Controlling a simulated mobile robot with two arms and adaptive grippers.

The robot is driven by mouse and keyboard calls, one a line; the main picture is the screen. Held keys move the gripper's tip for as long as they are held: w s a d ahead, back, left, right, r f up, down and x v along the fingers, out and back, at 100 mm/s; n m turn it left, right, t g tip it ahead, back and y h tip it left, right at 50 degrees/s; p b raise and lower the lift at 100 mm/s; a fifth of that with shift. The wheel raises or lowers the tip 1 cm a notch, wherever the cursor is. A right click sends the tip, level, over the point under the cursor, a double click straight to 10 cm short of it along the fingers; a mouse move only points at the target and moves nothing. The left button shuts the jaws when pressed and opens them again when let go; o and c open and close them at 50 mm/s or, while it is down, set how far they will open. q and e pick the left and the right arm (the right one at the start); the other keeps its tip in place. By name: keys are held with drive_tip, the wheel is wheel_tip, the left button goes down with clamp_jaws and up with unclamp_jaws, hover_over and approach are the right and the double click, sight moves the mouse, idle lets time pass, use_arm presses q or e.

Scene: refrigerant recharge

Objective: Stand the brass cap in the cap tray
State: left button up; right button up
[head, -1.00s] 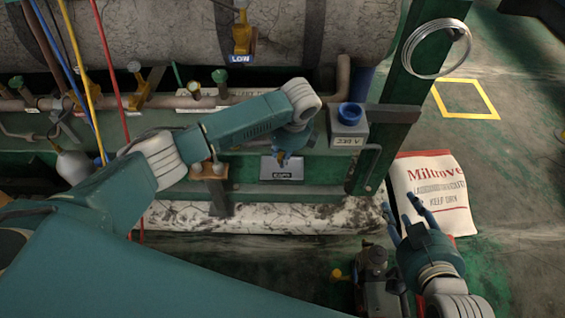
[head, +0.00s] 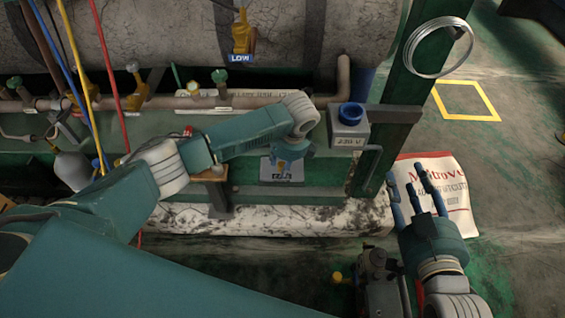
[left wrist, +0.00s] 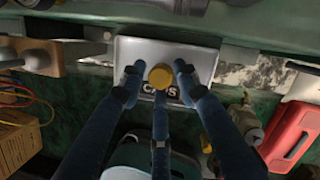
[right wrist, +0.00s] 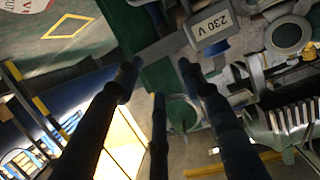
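The brass cap (left wrist: 160,75) shows in the left wrist view as a small round yellow-brown piece, seen from above, over the pale cap tray (left wrist: 130,50) and partly covering its CAPS label. I cannot tell whether it touches the tray floor. My left gripper (left wrist: 159,78) has its dark blue fingers spread around the cap, with gaps at the left and right fingers. In the head view my left gripper (head: 285,163) is low over the tray (head: 267,171) on the green frame. My right gripper (head: 413,188) is open and empty at right; it also shows in the right wrist view (right wrist: 160,75).
A grey 230 V box (head: 349,130) with a blue socket stands right of the tray. A green post (head: 405,95) carries a wire coil. A white printed sack (head: 450,190) lies on the floor. Pipes and valves (head: 135,85) run behind my left arm.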

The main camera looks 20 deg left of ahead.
use_arm(q)
drive_tip(key=shift+r, duration=0.1)
